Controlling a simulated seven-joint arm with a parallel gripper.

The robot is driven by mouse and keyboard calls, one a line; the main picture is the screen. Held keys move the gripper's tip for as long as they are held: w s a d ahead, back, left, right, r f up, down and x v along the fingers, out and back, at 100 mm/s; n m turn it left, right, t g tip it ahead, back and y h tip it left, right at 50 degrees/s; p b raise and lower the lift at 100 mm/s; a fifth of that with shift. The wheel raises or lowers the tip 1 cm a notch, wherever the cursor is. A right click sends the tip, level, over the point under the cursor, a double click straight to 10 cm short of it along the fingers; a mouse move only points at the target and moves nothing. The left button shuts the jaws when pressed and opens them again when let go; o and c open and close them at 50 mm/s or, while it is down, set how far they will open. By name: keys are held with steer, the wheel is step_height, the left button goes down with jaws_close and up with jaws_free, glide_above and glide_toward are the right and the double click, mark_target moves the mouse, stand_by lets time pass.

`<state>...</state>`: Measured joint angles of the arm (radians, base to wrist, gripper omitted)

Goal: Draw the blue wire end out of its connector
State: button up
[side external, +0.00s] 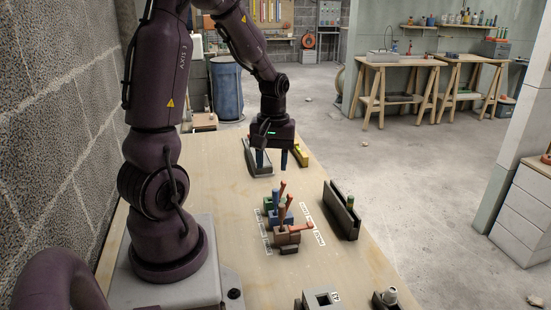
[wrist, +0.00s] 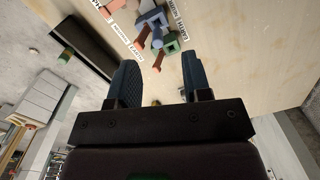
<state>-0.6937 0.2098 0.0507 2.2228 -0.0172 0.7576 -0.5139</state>
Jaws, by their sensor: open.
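The blue connector (side external: 281,217) stands between a green connector (side external: 269,203) and a brown connector (side external: 287,236) on the wooden table. Reddish-orange wire pieces rise from the group, and one lies out to the right. I cannot clearly pick out which is the blue wire end. In the wrist view the blue connector (wrist: 156,37) is near the top, beside the green one. My gripper (side external: 271,160) is open and empty, pointing down behind the connectors and apart from them. In the wrist view my gripper (wrist: 160,82) shows two separated dark blue fingers.
White printed label strips (side external: 312,224) flank the connectors. A dark upright trough (side external: 341,210) with a green-topped piece stands to the right. A grey tray (side external: 256,160) and a yellow block (side external: 301,153) are near my gripper. A white block with a square hole (side external: 322,300) is in front.

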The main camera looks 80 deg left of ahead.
mark_target(275, 190)
steer(key=a+n, duration=0.1)
steer(key=w+a+n, duration=0.1)
steer(key=shift+w+f+n, duration=0.1)
steer(key=shift+f+n, duration=0.2)
steer(key=shift+f, duration=0.05)
steer(key=shift+f+n, duration=0.15)
steer(key=shift+n, duration=0.25)
steer(key=shift+f, duration=4.35)
jaws_close()
steer(key=shift+r, duration=1)
steer(key=shift+r, duration=3.5)
steer(key=shift+r, duration=0.1)
